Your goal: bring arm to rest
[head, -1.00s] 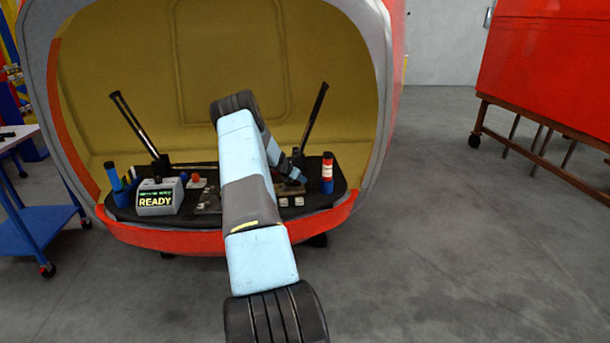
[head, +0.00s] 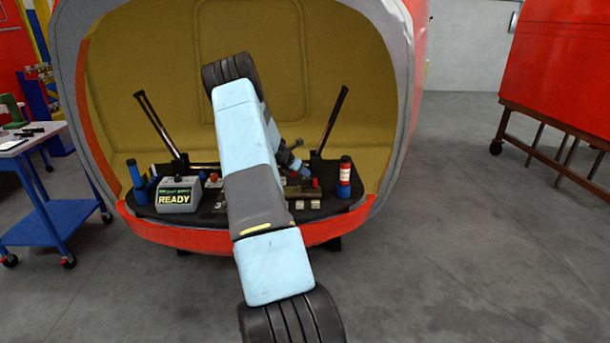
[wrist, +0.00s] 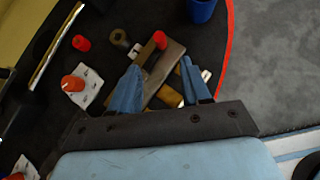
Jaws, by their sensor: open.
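My arm (head: 250,165) reaches from the bottom of the head view into the open nosecone (head: 365,60), its far joint raised before the yellow inner wall. My gripper (wrist: 160,82) shows two blue fingers set apart in the wrist view, with nothing held between them. Below and between them is a metal plate (wrist: 170,62) with a red knob (wrist: 160,40) and a brass cylinder (wrist: 169,96). I cannot tell the exact height of the fingers above these. In the head view the gripper is small and partly hidden, over the black console (head: 225,205).
The console carries a READY box (head: 180,195), a red-and-blue canister (head: 344,178), and two black levers (head: 160,125) (head: 330,120). A blue trolley (head: 40,225) stands left; a red panel on a wheeled frame (head: 560,60) stands right. Grey floor (head: 440,250) is clear between nosecone and panel.

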